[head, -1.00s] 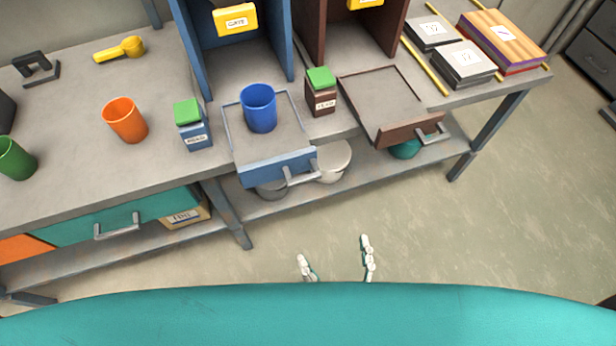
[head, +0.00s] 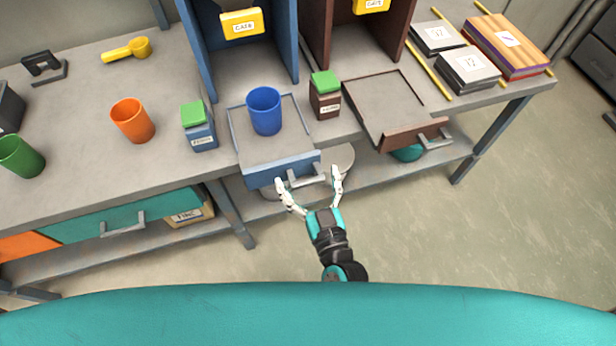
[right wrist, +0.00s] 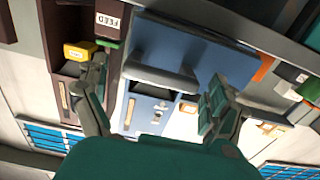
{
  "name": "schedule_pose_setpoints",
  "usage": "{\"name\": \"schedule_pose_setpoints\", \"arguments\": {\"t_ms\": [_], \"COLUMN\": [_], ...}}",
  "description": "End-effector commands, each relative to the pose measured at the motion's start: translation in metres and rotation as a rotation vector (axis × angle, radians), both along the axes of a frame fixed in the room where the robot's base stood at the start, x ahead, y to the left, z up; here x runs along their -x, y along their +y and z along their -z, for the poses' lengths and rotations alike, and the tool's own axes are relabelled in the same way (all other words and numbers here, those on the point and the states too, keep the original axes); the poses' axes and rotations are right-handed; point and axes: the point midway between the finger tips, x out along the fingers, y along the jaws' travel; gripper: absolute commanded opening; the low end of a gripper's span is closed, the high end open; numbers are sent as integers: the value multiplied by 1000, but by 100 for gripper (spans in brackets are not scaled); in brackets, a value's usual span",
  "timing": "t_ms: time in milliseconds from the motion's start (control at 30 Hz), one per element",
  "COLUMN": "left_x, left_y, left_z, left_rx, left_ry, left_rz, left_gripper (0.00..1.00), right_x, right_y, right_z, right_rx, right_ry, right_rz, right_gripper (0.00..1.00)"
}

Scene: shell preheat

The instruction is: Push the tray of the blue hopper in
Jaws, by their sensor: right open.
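The blue hopper (head: 197,50) stands at the back of the bench. Its blue tray (head: 270,150) is slid out toward me, with a blue cup (head: 264,112) upright on it. A grey bar handle (head: 304,180) is on the tray's front; it also shows in the right wrist view (right wrist: 160,76). My right gripper (head: 308,177) is open and empty, its fingers spread on either side of the handle. I cannot tell whether they touch it. My left gripper is not in view.
A blue jar with a green lid (head: 199,128) stands left of the tray, a brown jar (head: 324,97) right of it. The brown hopper's tray (head: 385,105) is also out. An orange cup (head: 133,120) stands farther left. The floor in front is clear.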

Motion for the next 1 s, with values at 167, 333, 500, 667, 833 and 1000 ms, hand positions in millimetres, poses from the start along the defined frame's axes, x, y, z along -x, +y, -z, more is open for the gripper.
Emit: {"name": "schedule_pose_setpoints", "arguments": {"t_ms": [167, 333, 500, 667, 833, 1000], "left_x": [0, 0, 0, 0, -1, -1], "left_y": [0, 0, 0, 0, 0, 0], "left_z": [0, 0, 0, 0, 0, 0], "left_rx": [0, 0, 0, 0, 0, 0], "left_ry": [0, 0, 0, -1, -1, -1], "left_rz": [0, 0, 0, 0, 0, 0], "left_gripper": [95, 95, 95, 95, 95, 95], "right_x": [-3, -3, -3, -3, -2, -2], "right_y": [1, 1, 1, 0, 0, 0], "right_z": [0, 0, 0, 0, 0, 1], "right_rx": [0, 0, 0, 0, 1, 1], "right_ry": [0, 0, 0, 0, 0, 1], "right_rz": [0, 0, 0, 0, 1, 1], "right_gripper": [95, 91, 69, 48, 26, 13]}}
